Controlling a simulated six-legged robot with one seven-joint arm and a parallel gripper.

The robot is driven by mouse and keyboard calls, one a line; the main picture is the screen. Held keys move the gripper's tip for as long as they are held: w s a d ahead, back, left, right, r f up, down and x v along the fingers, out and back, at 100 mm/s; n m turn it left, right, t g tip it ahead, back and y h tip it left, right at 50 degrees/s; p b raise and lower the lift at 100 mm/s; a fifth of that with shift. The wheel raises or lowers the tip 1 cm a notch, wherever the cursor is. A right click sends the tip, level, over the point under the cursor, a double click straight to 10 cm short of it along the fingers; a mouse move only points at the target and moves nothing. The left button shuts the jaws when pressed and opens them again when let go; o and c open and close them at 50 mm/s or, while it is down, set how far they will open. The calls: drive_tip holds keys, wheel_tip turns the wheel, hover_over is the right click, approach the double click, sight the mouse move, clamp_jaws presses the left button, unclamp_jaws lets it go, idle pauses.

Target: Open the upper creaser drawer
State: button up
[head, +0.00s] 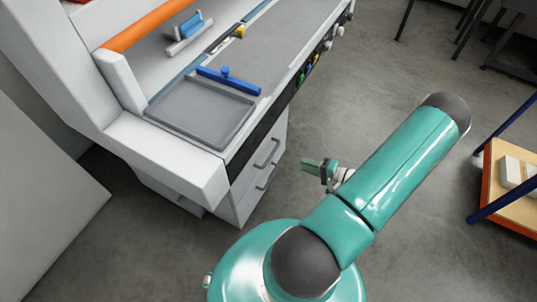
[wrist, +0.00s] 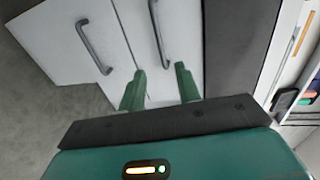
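The creaser (head: 230,155) stands at the left of the head view, with two light grey drawers under its right side. The upper drawer's dark bar handle (head: 267,154) sits above the lower drawer's handle (head: 267,177); both drawers look shut. In the wrist view the upper handle (wrist: 161,35) is the one nearer the dark panel, and the lower handle (wrist: 92,47) is to its left. My gripper (wrist: 159,84) has its two green fingers apart, with nothing between them. The upper handle lies beyond the fingertips, roughly in line with the gap. In the head view my gripper (head: 312,164) is right of the drawers, apart from them.
A grey tray (head: 200,112) and a blue bar (head: 228,81) are on the creaser top. Knobs (head: 308,66) line its front edge. A cart with an orange-edged shelf (head: 500,204) stands at the right. The concrete floor before the drawers is clear.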

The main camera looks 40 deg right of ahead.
drive_tip(key=x, duration=1.3)
drive_tip(key=shift+w+a, duration=0.2)
drive_tip(key=shift+w, duration=0.05)
clamp_jaws()
